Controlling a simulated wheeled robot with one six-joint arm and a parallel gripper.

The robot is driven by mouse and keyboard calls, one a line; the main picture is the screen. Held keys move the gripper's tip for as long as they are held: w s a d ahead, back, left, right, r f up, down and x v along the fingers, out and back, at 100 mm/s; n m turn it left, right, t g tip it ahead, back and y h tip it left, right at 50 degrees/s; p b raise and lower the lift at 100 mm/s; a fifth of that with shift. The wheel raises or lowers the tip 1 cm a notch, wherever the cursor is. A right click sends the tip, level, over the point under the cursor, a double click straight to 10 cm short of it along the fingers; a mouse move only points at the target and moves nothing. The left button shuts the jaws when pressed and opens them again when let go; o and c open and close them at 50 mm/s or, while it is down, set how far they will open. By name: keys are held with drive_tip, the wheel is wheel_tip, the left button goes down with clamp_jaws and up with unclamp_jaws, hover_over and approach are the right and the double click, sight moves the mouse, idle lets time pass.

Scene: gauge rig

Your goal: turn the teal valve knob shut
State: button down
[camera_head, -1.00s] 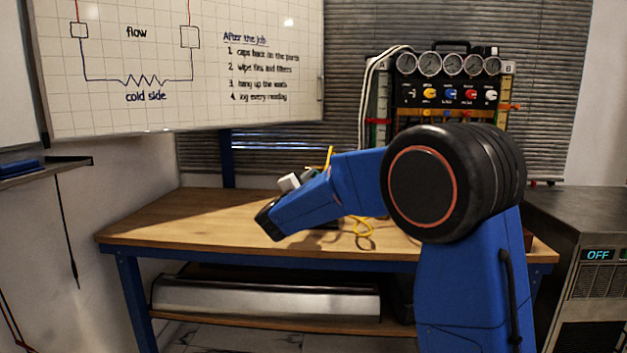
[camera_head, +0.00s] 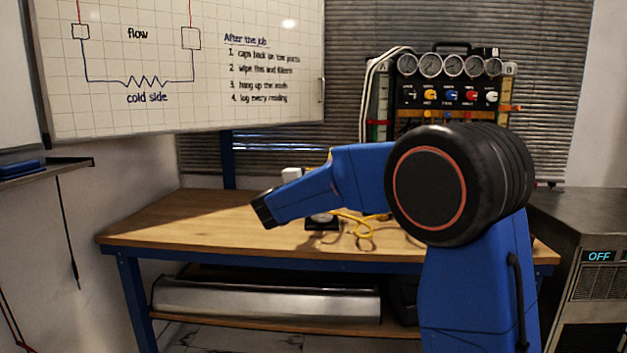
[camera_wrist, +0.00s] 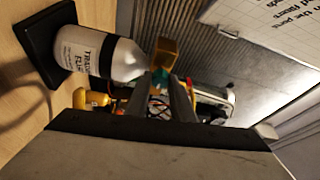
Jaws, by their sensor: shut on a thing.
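In the wrist view the teal knob (camera_wrist: 157,76) shows as a small patch at the tips of my gripper (camera_wrist: 162,80). The two dark fingers are closed on it and hide most of it. A brass-coloured block (camera_wrist: 166,50) sits just beyond the knob. How far the knob is turned cannot be seen. In the head view my blue arm hides the gripper and the knob.
A white labelled bottle (camera_wrist: 92,52) on a black base (camera_wrist: 38,42) stands close left of the fingers. A yellow fitting (camera_wrist: 90,98) is below it. In the head view the bench (camera_head: 180,220) is clear at left; a gauge panel (camera_head: 448,82) stands behind.

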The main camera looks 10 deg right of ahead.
drive_tip(key=c, duration=1.5)
unclamp_jaws()
drive_tip(key=shift+c, duration=0.2)
drive_tip(key=v, duration=1.7)
drive_tip(key=shift+s, duration=0.2)
drive_tip(key=shift+f, duration=0.1)
